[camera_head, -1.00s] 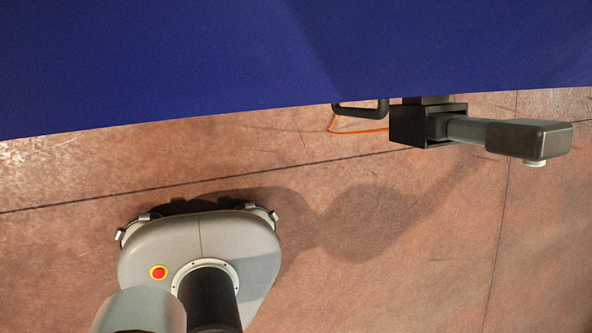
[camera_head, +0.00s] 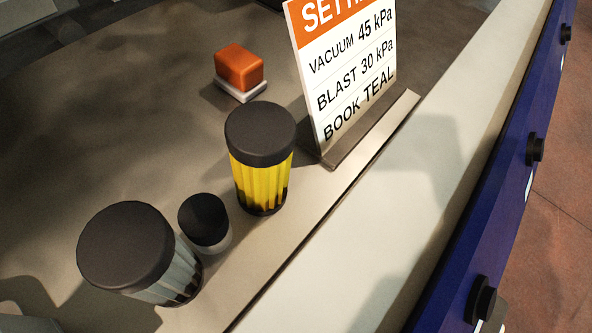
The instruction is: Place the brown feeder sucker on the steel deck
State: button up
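I cannot pick out a brown feeder sucker in this view. A small round piece with a black top and a pale lower part (camera_head: 206,222) stands between two black-capped jars; its lower part is partly hidden. A grey-brown flat surface (camera_head: 120,130), which may be the steel deck, carries these items. My gripper is not in view.
A yellow ribbed jar (camera_head: 262,180) and a grey ribbed jar (camera_head: 170,285) have black lids. An orange block (camera_head: 240,66) sits on a white base. A settings sign (camera_head: 345,70) stands by a pale strip (camera_head: 400,190). A blue front panel (camera_head: 500,200) has black knobs.

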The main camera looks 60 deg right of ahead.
aim_at(146, 161)
jog(key=i, duration=0.95)
